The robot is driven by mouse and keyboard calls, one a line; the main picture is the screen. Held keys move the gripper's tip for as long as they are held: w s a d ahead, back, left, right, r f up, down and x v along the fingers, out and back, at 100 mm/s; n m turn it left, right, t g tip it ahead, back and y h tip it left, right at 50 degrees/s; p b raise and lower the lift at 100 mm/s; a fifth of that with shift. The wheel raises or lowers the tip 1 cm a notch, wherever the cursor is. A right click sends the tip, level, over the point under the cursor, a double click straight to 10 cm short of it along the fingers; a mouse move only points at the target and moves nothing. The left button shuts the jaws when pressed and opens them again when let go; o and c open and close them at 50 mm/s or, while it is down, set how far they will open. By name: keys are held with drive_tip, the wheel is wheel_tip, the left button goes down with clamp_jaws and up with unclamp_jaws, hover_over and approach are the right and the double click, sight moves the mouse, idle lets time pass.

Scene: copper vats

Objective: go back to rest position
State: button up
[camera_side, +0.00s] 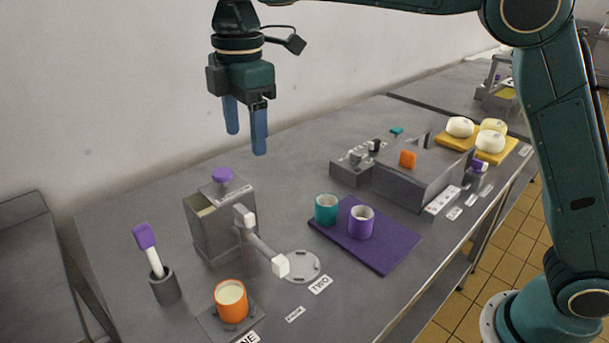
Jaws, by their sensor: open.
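My gripper (245,133) hangs in the air above the grey table, over the back of the work area. Its two blue fingers point down and stand apart, with nothing between them. It is well above the grey box (220,232) with the purple knob (222,175) and touches nothing. My arm reaches in from the upper right.
An orange cup (231,307) with pale contents stands at front left, beside a holder (165,287) with a purple-handled tool (146,240). A grey machine (415,190) and yellow board (457,138) lie farther right.

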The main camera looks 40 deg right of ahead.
drive_tip(key=s+d+r+m+t, duration=0.35)
drive_tip(key=s+d+m, duration=0.55)
drive_tip(key=s+d, duration=0.45)
drive_tip(key=s+d+f+m+t, duration=0.1)
drive_tip(key=s+d+f+m, duration=0.3)
drive_tip(key=s, duration=0.3)
drive_tip(key=s+d+f+m, duration=0.3)
drive_tip(key=s+f+m, duration=0.1)
drive_tip(key=s, duration=0.3)
drive_tip(key=shift+s+d+t, duration=0.35)
drive_tip(key=shift+s+d, duration=0.05)
